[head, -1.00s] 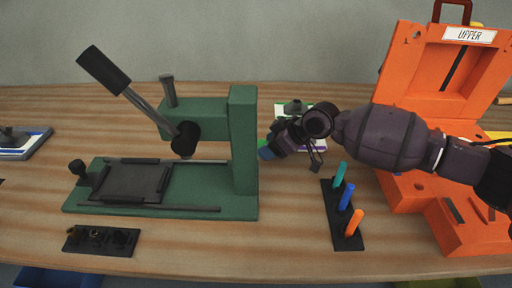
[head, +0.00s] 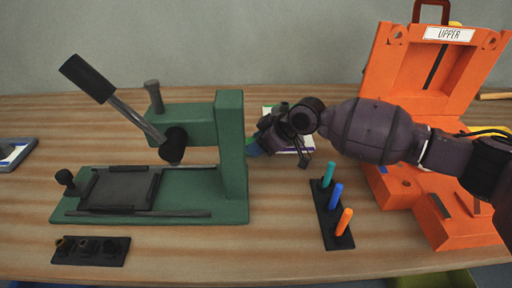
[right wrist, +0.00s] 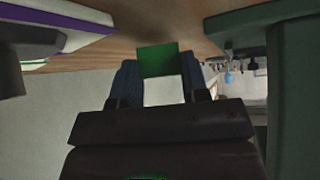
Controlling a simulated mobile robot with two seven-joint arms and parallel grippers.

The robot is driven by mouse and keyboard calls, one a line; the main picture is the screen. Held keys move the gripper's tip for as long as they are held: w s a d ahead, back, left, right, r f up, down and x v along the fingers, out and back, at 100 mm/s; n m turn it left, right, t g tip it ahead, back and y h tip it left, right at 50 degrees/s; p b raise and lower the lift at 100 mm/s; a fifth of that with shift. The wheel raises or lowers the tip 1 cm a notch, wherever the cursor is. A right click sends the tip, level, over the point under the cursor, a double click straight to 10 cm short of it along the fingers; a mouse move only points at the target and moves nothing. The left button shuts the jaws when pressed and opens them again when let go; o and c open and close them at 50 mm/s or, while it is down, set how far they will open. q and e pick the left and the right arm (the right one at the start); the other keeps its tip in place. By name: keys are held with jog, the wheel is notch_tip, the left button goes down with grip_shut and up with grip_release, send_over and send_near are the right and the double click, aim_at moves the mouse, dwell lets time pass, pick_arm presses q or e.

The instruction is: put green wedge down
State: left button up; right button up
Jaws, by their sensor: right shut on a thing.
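My right gripper (right wrist: 162,82) is shut on the green wedge (right wrist: 158,60), whose green and pale faces show between the fingers in the right wrist view. In the head view my right gripper (head: 256,146) is just right of the green press's upright, above the wooden table. Only a small blue-green bit shows at its tips there, and the wedge cannot be made out clearly. I cannot tell the exact gap between wedge and table. My left gripper is not in view.
The green lever press (head: 232,160) stands close to the left of the gripper. A white-and-purple item (head: 298,149) lies behind the gripper. A black peg strip (head: 333,226) with coloured pegs and an open orange case (head: 465,228) are to the right.

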notch_tip(320, 180, up, 18)
jog(key=p, duration=0.2)
jog(key=shift+r, duration=0.15)
